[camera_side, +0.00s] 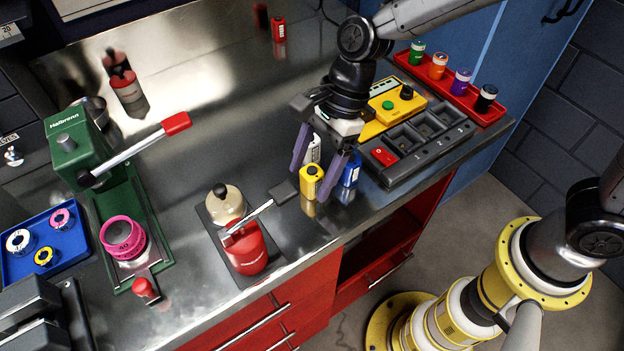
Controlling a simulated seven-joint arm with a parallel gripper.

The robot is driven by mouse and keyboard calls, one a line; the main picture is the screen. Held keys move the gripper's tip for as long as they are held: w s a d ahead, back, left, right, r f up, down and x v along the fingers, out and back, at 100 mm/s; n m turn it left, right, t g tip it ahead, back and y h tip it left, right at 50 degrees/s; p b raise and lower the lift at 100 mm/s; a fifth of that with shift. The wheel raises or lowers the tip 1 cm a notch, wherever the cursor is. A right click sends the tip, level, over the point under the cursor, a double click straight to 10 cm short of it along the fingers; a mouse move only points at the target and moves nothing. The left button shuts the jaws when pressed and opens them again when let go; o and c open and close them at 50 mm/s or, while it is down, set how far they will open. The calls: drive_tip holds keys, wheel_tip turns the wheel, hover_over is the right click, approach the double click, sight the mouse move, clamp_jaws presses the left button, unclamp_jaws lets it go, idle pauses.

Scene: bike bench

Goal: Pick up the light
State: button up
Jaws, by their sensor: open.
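My gripper (309,184) points down over the right part of the metal bench, its two purple fingers apart. A small yellow canister (311,186) with a dark top stands at the fingertips, between or just in front of them. I cannot tell whether they touch it. A white canister (313,152) stands behind, partly hidden by the gripper. A blue canister (351,170) stands just right of the right finger. Nothing in view is clearly recognisable as the light, so I cannot tell which object it is.
A dark compartment tray (421,155) with a red piece lies right. Behind it are a yellow box (403,104) and a red tray (420,73) of canisters. A red device with a lever (244,247) and a green press (122,190) stand left.

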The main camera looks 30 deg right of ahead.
clamp_jaws()
idle(0.4)
drive_tip(key=shift+r, duration=0.15)
